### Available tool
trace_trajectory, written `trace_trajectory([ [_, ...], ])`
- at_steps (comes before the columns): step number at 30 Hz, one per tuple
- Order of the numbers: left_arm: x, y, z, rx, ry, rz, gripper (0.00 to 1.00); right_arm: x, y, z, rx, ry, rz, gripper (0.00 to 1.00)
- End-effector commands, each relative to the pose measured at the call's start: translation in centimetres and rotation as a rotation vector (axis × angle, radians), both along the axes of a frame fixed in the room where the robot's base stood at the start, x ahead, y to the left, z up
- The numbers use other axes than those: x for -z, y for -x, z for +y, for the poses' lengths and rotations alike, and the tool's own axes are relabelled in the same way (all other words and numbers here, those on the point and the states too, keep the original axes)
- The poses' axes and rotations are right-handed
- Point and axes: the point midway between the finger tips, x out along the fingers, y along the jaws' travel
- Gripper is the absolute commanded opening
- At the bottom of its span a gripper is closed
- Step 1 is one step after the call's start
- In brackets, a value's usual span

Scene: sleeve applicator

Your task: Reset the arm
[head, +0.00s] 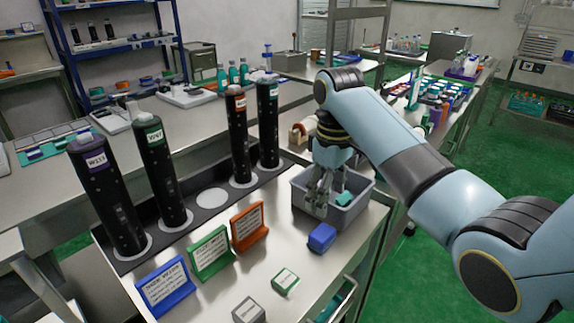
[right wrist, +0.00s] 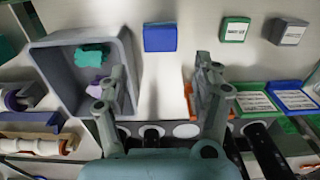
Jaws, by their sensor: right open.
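My right arm (head: 380,130) reaches in from the right in the head view, bent down at the wrist. My right gripper (head: 318,195) points down in front of the grey bin (head: 367,190), hiding part of it. In the right wrist view the gripper (right wrist: 158,85) has its two fingers spread with nothing between them, beside the bin (right wrist: 50,75). A teal crumpled piece (right wrist: 92,55) and a purple one (right wrist: 98,85) lie in the bin. My left gripper is not in view.
A blue block (head: 322,238), a green-and-white block (head: 285,281) and a grey block (head: 248,311) lie on the bench. Blue (head: 165,287), green (head: 210,253) and orange (head: 249,227) signs stand before several tall black cylinders (head: 160,175) in a rack.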

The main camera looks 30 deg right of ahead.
Motion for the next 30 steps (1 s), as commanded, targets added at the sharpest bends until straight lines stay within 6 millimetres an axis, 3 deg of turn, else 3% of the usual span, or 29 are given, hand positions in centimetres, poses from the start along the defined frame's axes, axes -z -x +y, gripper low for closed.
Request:
trace_trajectory([
  [5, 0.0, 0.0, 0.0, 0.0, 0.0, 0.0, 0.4, 0.2, 0.3, 0.0, 0.002, 0.001, -0.002, 0.67],
  [8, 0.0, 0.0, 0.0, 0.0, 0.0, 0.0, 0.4, 1.2, 1.8, 0.2, 0.017, 0.01, -0.017, 0.67],
  [13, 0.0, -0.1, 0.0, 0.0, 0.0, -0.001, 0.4, 3.5, 8.6, 1.1, 0.088, 0.039, -0.095, 0.67],
  [18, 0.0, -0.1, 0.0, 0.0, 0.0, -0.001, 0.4, 3.2, 15.3, 2.0, 0.168, 0.05, -0.185, 0.67],
  [30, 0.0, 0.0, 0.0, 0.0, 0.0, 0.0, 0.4, -0.5, 23.9, 3.2, 0.275, 0.034, -0.3, 0.67],
])
